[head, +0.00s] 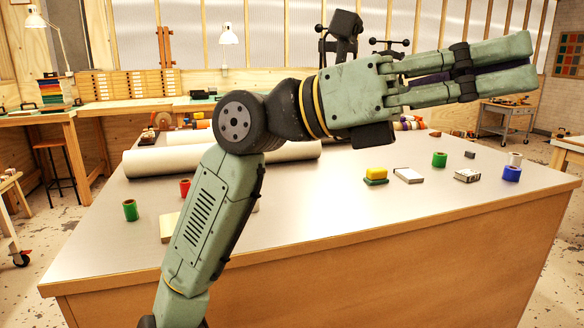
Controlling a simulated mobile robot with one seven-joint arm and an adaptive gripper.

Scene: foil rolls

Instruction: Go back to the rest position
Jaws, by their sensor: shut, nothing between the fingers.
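My gripper (528,61) is at the upper right of the head view, at the end of my raised green arm. Its two long fingers point right, lie close together, and are shut with nothing held. It is above the table and apart from everything on it. The foil rolls on the table may be the small coloured cylinders: a green one (130,210) at the left, a red one (185,188) beside my arm, a green one (439,159), a blue one (512,173) and a white one (515,158) at the right.
The large grey-topped table (330,225) fills the middle. Long white rolls (150,161) lie toward its back, partly behind my arm. A yellow-and-green block (376,176), a white box (408,175) and another small box (467,175) sit at the right. The front middle is clear.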

